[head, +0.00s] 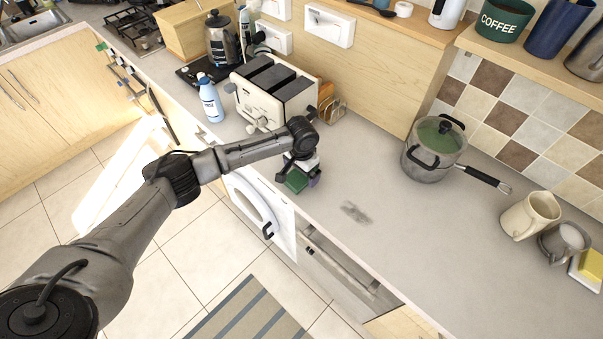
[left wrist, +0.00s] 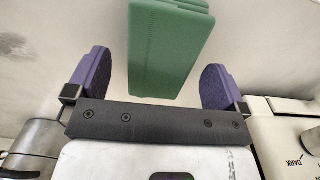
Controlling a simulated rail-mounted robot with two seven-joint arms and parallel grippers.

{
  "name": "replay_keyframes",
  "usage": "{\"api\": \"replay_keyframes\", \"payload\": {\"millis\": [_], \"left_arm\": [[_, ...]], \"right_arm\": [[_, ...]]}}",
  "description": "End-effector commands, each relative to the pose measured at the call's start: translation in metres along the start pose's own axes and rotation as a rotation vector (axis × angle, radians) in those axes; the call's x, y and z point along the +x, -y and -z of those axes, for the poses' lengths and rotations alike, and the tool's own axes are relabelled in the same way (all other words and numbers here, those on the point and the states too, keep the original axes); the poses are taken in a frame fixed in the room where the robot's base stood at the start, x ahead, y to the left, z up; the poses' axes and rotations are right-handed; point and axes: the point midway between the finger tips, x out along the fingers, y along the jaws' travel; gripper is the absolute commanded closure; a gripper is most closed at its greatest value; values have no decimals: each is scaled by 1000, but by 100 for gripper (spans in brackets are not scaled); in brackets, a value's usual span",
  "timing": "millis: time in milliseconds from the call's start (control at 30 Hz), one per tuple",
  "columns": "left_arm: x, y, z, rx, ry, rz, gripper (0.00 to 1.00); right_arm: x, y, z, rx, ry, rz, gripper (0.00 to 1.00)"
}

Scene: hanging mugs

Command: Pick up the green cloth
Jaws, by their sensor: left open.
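The green cloth (head: 296,181) is a folded block on the grey counter near its front edge, partly hidden under my left gripper in the head view. It also shows in the left wrist view (left wrist: 170,45), between the two purple finger pads. My left gripper (head: 298,182) is open over the cloth; in the left wrist view its fingers (left wrist: 158,80) stand apart on either side, with gaps between pads and cloth. My right gripper is not in view.
A white toaster (head: 258,105) stands close behind my left gripper, with a white bottle (head: 210,100) to its left. A dark smudge (head: 356,212) marks the counter. A lidded pot (head: 433,150) and a cream mug (head: 530,216) stand to the right. The middle of the counter is clear.

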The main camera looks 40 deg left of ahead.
Motion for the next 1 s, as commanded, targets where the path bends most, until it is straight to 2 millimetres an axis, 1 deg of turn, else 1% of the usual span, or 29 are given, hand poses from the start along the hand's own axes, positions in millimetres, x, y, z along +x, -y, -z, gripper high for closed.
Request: {"api": "replay_keyframes", "payload": {"millis": [100,200,467,1000], "left_arm": [[11,0,0,-2,1,1,1],[16,0,0,-1,1,2,1],[18,0,0,0,-1,1,2],[17,0,0,-1,-1,1,54]], "right_arm": [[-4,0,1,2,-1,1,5],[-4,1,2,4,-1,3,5],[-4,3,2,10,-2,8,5],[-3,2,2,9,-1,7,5]]}}
